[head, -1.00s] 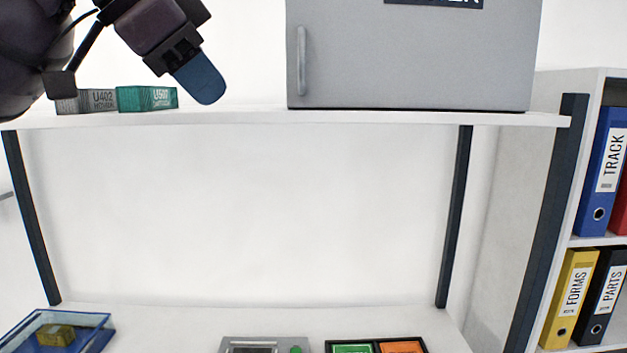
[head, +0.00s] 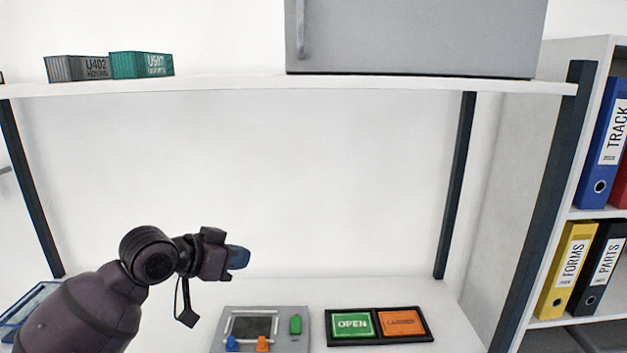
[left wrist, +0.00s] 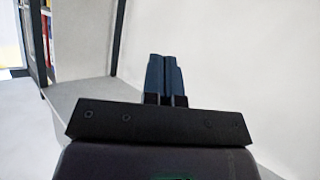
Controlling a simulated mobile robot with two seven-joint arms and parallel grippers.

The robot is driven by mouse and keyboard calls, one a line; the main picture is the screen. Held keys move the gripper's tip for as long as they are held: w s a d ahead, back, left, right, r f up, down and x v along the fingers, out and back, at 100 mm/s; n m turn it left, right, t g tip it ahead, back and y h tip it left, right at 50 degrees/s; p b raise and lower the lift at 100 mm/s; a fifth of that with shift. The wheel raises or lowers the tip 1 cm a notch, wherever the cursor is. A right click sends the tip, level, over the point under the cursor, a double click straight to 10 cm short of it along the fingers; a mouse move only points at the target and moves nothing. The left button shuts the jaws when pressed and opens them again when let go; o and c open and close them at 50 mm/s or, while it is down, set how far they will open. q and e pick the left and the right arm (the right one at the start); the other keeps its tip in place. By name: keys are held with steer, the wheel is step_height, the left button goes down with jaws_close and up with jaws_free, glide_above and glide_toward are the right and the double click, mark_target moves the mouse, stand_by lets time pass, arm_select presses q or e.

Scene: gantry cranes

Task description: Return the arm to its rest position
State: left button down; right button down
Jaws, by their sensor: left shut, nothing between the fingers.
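My left gripper (head: 237,258) is in the head view, above the lower tabletop and left of its middle, up and left of the control panel. Its blue fingers point right, are shut, and hold nothing. In the left wrist view the two fingers (left wrist: 165,75) lie together, with the white tabletop and wall beyond them. The left arm comes in from the lower left. My right gripper is in neither view.
A grey control panel (head: 262,327) and a board with green OPEN and orange signs (head: 376,325) lie on the table. A blue-edged tray (head: 25,310) is partly behind my arm. Two small containers (head: 110,66) and a grey cabinet (head: 415,40) stand on the upper shelf (head: 230,84). Binders (head: 565,270) stand right.

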arm_select(q)
steer(key=s+a+f+n+t+y, duration=0.1)
steer(key=s+a+f, duration=0.1)
steer(key=f, duration=0.5)
steer(key=s+a+f+n+t+y, duration=0.1)
steer(key=s+a+f+n, duration=0.1)
steer(key=f, duration=0.5)
steer(key=s+a+f+n+y, duration=0.1)
steer(key=s+a+f+y, duration=0.2)
steer(key=s+f, duration=0.8)
steer(key=s+a+f+n+y, duration=0.2)
steer(key=s+a+f, duration=0.4)
steer(key=s+f, duration=0.5)
steer(key=shift+s+a+n+t+y+b, duration=0.3)
steer(key=shift+s+a+y+b, duration=0.1)
steer(key=shift+s+y, duration=0.5)
